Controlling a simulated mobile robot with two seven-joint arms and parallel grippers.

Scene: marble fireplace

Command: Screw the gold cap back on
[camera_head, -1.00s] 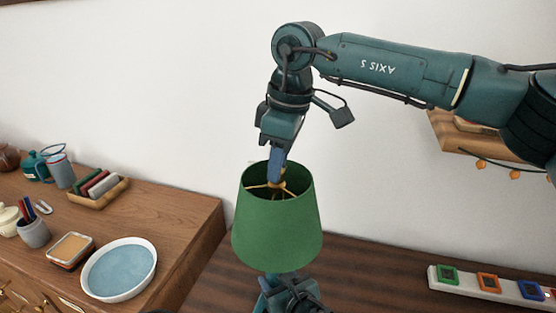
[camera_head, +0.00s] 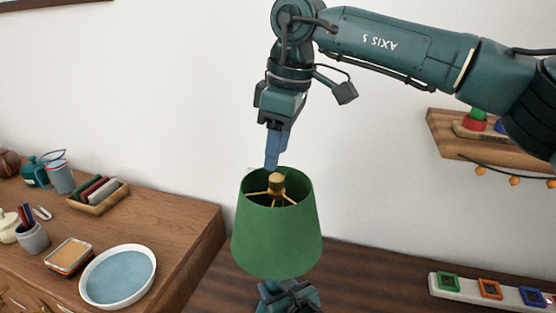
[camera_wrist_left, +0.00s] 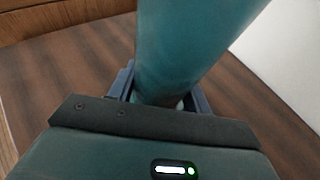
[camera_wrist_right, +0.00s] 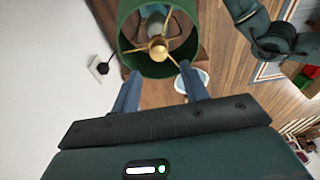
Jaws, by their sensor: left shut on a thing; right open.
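The gold cap (camera_head: 277,181) sits at the centre of the gold spokes, inside the top opening of the green lampshade (camera_head: 277,235). The right wrist view also shows the cap (camera_wrist_right: 158,49) at the hub. My right gripper (camera_head: 272,166) is open and empty just above the cap, apart from it; its two fingers (camera_wrist_right: 158,78) stand apart in the right wrist view. My left gripper (camera_wrist_left: 160,98) is shut on the teal lamp base (camera_wrist_left: 193,45), below the shade. The thread under the cap is hidden.
On the left cabinet stand a white bowl with blue inside (camera_head: 118,277), a small square dish (camera_head: 69,257), a pen cup (camera_head: 32,238) and a wooden tray (camera_head: 98,197). A strip with coloured squares (camera_head: 490,290) lies at right. A wall shelf (camera_head: 480,142) hangs at right.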

